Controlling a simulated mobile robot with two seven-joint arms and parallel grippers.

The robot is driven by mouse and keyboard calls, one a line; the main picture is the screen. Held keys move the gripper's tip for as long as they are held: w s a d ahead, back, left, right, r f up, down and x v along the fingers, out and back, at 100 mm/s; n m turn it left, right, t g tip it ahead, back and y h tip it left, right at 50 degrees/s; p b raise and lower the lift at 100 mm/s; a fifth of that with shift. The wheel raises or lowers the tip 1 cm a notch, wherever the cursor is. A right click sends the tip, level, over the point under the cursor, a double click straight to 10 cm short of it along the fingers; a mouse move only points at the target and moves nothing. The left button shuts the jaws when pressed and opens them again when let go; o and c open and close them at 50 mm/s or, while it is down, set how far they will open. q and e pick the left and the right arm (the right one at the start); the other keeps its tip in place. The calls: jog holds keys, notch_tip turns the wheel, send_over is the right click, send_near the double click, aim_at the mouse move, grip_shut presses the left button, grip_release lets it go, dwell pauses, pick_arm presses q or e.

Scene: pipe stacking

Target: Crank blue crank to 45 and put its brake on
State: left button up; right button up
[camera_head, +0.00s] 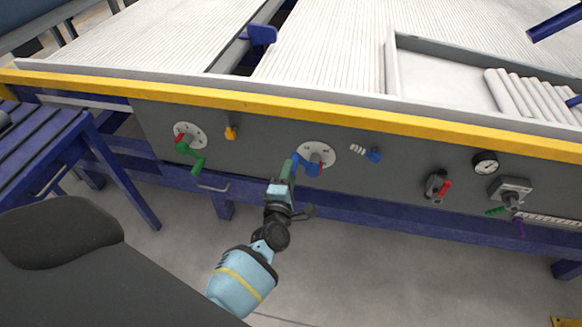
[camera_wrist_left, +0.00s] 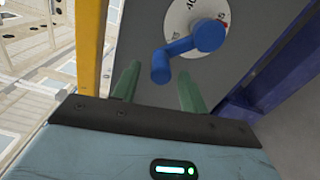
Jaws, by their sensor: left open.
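The blue crank (camera_head: 312,169) sits on a white round dial (camera_head: 325,150) in the grey panel. A red mark shows on the dial near the hub. In the left wrist view the crank's arm (camera_wrist_left: 184,46) runs from its hub down left to its grip (camera_wrist_left: 160,68). My left gripper (camera_wrist_left: 157,84) is open, its green fingers on either side of the grip, not closed on it. In the head view this gripper (camera_head: 283,178) reaches up to the crank from below. A small blue lever (camera_head: 374,156) beside white marks, right of the dial, looks like the brake. My right gripper is not in view.
A green crank (camera_head: 190,155) with its own dial and an orange knob (camera_head: 231,132) are to the left. A red-handled valve (camera_head: 439,188), a gauge (camera_head: 486,162) and a grey box (camera_head: 511,188) are to the right. A yellow rail (camera_head: 300,114) runs above the panel.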

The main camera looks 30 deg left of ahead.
pick_arm(q)
jog(key=v, duration=0.5)
